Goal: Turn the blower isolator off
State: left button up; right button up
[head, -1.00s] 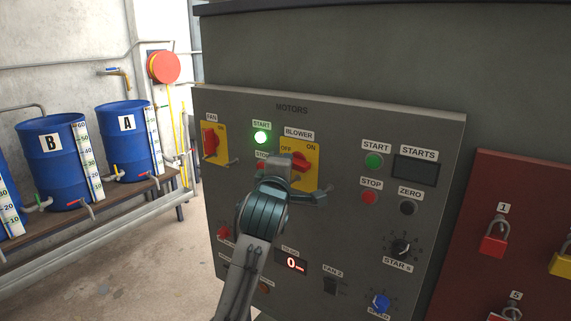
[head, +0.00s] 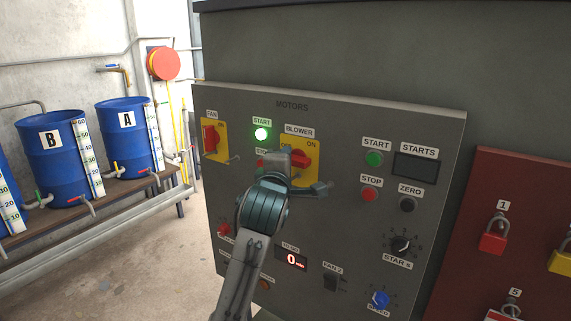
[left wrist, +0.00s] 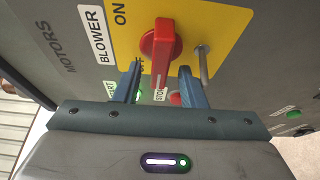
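The blower isolator is a red rotary handle (head: 302,158) on a yellow plate (head: 316,150), labelled BLOWER, with ON at its upper right. In the left wrist view the red handle (left wrist: 161,50) lies between my left gripper's two fingers, with visible gaps on both sides. My left gripper (left wrist: 161,75) is open around the near end of the handle. My right gripper is not in view.
A metal hasp (left wrist: 203,62) sticks out beside the blower handle. The fan isolator (head: 210,138) and a lit green start button (head: 261,134) are to the left. Other buttons and knobs share the grey panel (head: 340,215). A red lock board (head: 470,240) stands at right.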

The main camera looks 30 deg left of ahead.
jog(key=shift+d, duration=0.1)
